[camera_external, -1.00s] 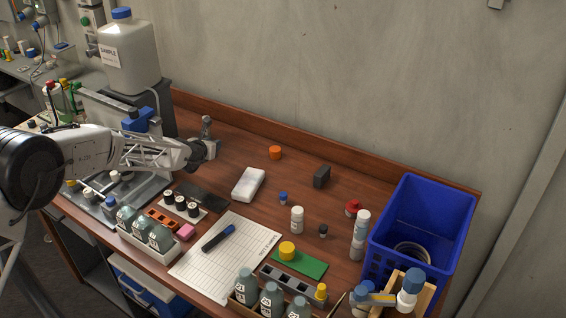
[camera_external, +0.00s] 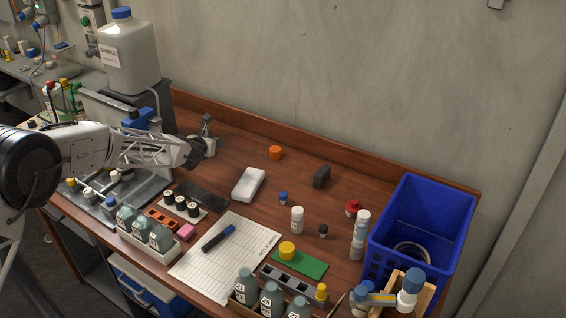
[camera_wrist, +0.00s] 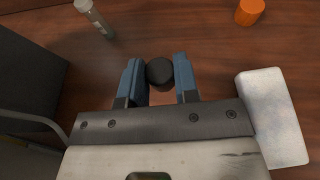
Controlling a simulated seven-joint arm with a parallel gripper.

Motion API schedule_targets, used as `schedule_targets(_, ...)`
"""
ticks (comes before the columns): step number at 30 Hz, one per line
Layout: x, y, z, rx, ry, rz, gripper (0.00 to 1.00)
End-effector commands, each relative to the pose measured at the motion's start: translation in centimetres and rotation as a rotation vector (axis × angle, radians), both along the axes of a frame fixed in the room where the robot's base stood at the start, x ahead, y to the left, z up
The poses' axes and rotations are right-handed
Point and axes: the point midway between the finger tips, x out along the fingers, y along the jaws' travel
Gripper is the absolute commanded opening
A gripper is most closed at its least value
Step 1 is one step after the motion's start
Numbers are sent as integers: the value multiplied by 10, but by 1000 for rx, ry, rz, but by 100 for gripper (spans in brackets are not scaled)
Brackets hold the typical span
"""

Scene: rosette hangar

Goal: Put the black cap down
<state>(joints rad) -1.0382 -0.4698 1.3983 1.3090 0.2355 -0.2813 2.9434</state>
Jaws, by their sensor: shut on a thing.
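The black cap (camera_wrist: 160,72) sits between the two blue fingers of my gripper (camera_wrist: 159,80) in the wrist view, and the gripper is shut on it. The wood tabletop shows beneath and beyond it. I cannot tell whether the cap touches the table. In the external view my gripper (camera_external: 208,150) is low at the back left of the bench. The cap cannot be made out there.
A capped vial (camera_wrist: 96,19) is ahead to the left of my gripper. An orange cap (camera_external: 275,153) and a white block (camera_external: 248,184) are to its right. A dark box (camera_wrist: 28,75) is close on the left. Bare wood lies ahead.

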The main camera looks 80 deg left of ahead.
Motion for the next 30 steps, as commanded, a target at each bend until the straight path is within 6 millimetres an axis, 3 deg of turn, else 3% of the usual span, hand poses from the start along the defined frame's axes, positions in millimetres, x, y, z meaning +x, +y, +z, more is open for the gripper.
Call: schedule_targets(30,44,-18,-28,15,10,-202,7)
